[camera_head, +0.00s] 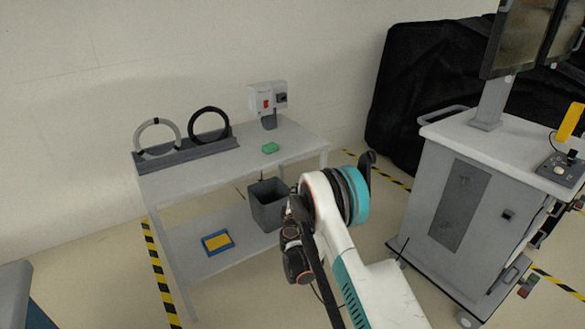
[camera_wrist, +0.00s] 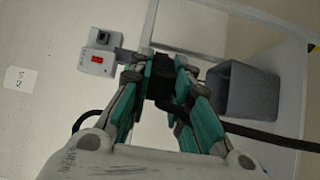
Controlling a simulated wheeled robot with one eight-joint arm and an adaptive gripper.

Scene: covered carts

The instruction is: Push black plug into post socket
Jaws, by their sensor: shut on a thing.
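The black plug (camera_wrist: 160,85) is in the wrist view, between the teal fingers of my gripper (camera_wrist: 161,77), which is shut on it. A dark cable (camera_wrist: 265,138) runs from near the plug to the right edge. The post socket is a white box (camera_wrist: 97,62) with a red switch and a dark square opening, left of the plug and apart from it in the picture. In the head view the box (camera_head: 267,97) stands on a short post at the back of the table. My arm hides my gripper and the plug in the head view.
The white table (camera_head: 190,180) holds a rack with two rings (camera_head: 187,157) and a green block (camera_head: 270,148). A grey bin (camera_head: 268,206) and a blue-yellow tray (camera_head: 207,251) are lower down. A grey cart (camera_head: 450,215) with screens stands on the right.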

